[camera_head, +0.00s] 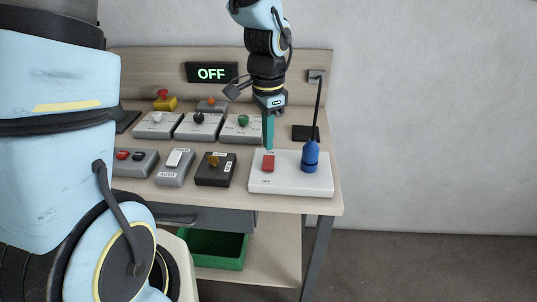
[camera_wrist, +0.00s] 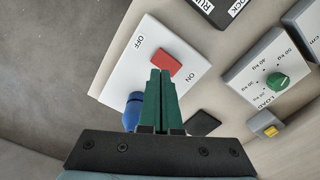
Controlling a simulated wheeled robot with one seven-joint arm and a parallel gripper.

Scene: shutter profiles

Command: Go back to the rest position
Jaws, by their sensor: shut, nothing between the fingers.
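My gripper (camera_head: 269,148) is shut with nothing between its green fingers. In the head view it points down over the back left part of a white switch panel, close to a red rocker switch (camera_head: 268,163). The wrist view shows the closed fingertips (camera_wrist: 161,74) beside the red rocker switch (camera_wrist: 166,64), between the OFF and ON labels; I cannot tell whether they touch. A display (camera_head: 211,73) on the back board reads OFF.
Several control boxes stand left of the panel, including a black box with an orange knob (camera_head: 215,169) and a box with a green knob (camera_head: 242,126). A green bin (camera_head: 216,249) sits below. The right side is free.

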